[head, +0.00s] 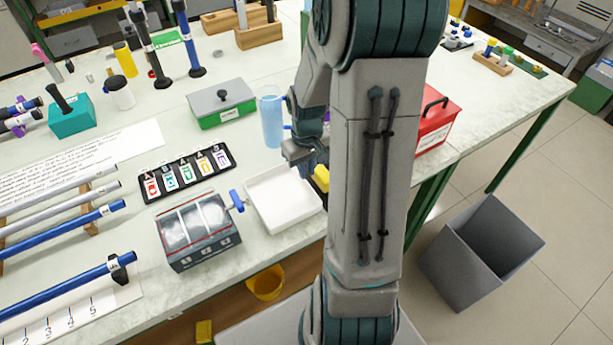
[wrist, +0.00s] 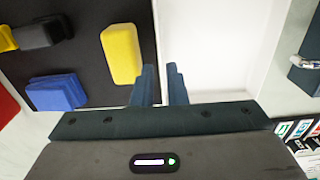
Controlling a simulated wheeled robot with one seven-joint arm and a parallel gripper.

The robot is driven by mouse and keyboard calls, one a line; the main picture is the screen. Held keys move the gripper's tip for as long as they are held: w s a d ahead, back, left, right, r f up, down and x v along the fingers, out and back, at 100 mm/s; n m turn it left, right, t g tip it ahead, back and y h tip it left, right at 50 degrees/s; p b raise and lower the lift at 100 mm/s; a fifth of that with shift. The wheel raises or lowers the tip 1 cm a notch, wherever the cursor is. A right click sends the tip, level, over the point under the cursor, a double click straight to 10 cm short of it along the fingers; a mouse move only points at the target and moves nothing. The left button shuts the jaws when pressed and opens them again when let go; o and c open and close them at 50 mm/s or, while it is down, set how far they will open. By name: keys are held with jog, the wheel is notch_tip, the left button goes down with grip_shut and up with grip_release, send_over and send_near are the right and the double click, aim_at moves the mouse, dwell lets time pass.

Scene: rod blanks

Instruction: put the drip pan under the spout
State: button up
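The drip pan (head: 280,202) is a shallow white square tray on the table; it fills the middle right of the wrist view (wrist: 215,45). My gripper (head: 304,172) is at its far right rim. In the wrist view the two fingers (wrist: 163,85) stand close together, one on each side of the pan's wall, shut on it. The grey tank (head: 199,235) with glass panels stands left of the pan. Its spout with a blue handle (head: 237,201) points toward the pan. In the wrist view the spout (wrist: 305,63) appears just outside the pan's rim.
A dark mat with yellow (wrist: 121,53) and blue (wrist: 57,93) blocks lies beside the pan. A blue cup (head: 271,122), a green box (head: 221,108), a red box (head: 434,125) and a label board (head: 187,173) stand around. The table's front edge is close to the pan.

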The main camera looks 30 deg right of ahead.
notch_tip(320, 180, up, 7)
jog(key=s+a+r+t, duration=0.3)
jog(key=s+a+r, duration=0.6)
jog(key=s+a, duration=0.3)
jog(key=shift+s+r, duration=0.25)
jog(key=shift+c, duration=0.2)
